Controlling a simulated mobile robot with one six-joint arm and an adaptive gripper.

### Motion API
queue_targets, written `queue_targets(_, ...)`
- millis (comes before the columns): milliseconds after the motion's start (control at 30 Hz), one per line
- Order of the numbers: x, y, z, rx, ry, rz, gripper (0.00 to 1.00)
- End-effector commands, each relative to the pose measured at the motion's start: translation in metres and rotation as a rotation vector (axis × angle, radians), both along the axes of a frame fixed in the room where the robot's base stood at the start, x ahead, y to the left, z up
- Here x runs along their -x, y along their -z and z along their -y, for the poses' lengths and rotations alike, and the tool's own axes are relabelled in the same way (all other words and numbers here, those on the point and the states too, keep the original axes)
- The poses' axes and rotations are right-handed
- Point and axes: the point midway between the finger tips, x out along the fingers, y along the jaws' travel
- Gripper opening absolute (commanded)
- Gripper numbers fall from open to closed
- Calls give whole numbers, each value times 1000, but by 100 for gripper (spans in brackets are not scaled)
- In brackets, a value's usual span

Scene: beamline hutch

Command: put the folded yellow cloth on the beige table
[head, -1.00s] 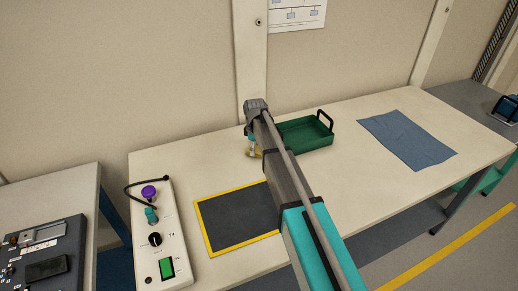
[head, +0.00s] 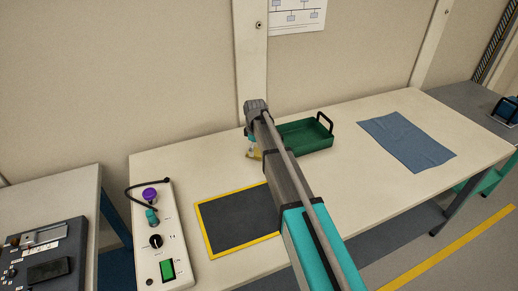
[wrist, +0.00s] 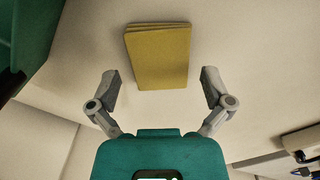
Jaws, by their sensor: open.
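The folded yellow cloth (wrist: 158,55) is a thick mustard rectangle with stacked layers at one edge. It lies flat on the beige table (head: 340,190), as far as the wrist view shows. My gripper (wrist: 160,82) is open, with one finger on each side of the cloth's near end and a gap on both sides. In the head view my gripper (head: 250,140) is over the back of the table, partly hidden by my arm. Only a small piece of the cloth (head: 254,155) shows there.
A green tray (head: 306,148) with black handles stands just right of my gripper. A blue cloth (head: 405,140) lies farther right. A yellow-edged dark mat (head: 235,220) and a control box (head: 160,235) are at the front left. The table between tray and blue cloth is clear.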

Motion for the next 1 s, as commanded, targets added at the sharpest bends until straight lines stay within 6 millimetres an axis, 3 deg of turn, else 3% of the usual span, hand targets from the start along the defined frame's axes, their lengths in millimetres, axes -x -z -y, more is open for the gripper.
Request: queue_targets(1000, 0, -85, 1, 0, 1, 0, 100)
